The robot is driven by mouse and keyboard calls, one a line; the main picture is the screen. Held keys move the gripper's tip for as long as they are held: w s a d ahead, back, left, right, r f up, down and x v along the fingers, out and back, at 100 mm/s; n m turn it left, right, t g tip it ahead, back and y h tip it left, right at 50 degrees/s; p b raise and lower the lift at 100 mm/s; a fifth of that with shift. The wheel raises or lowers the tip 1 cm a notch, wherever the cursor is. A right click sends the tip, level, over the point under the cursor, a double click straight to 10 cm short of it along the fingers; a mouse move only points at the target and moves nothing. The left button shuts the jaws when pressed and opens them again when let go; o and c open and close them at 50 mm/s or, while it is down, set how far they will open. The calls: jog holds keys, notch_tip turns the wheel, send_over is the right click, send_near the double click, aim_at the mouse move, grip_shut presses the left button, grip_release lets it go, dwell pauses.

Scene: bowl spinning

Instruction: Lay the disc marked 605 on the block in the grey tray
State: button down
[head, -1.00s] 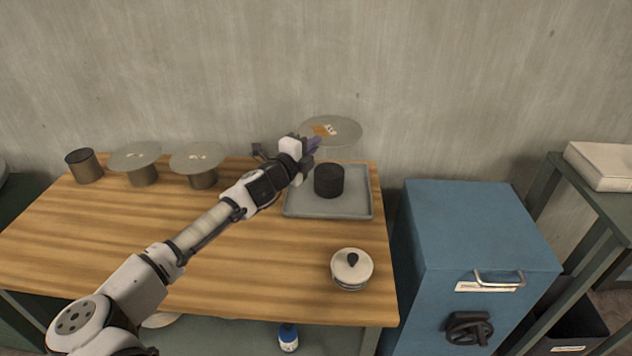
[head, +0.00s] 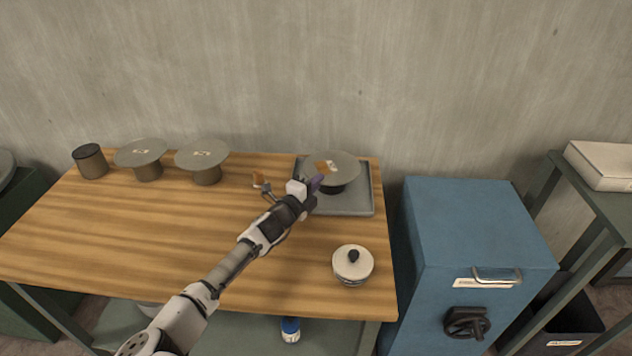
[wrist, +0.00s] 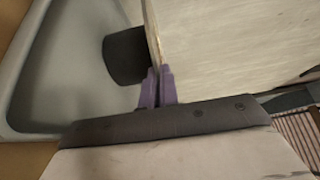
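A round grey disc (head: 345,165) with a small label lies level over the dark block (head: 333,188) in the grey tray (head: 352,209); its number is too small to read. My gripper (head: 316,184) has its purple fingers at the disc's near left edge. In the wrist view, the fingers (wrist: 156,88) are shut on the rim of the disc (wrist: 153,32), which shows edge-on. The dark block (wrist: 124,56) is right beside the disc's underside there. I cannot tell whether they touch. The disc hides most of the block in the head view.
Two more discs (head: 140,152) (head: 202,154) rest on blocks at the back left, beside a bare block (head: 91,162). A white lidded pot (head: 352,265) stands in front of the tray. A blue cabinet (head: 475,230) is to the right.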

jog(key=shift+f, duration=0.2)
jog(key=c, duration=1.7)
grip_release()
jog(key=shift+r, duration=0.1)
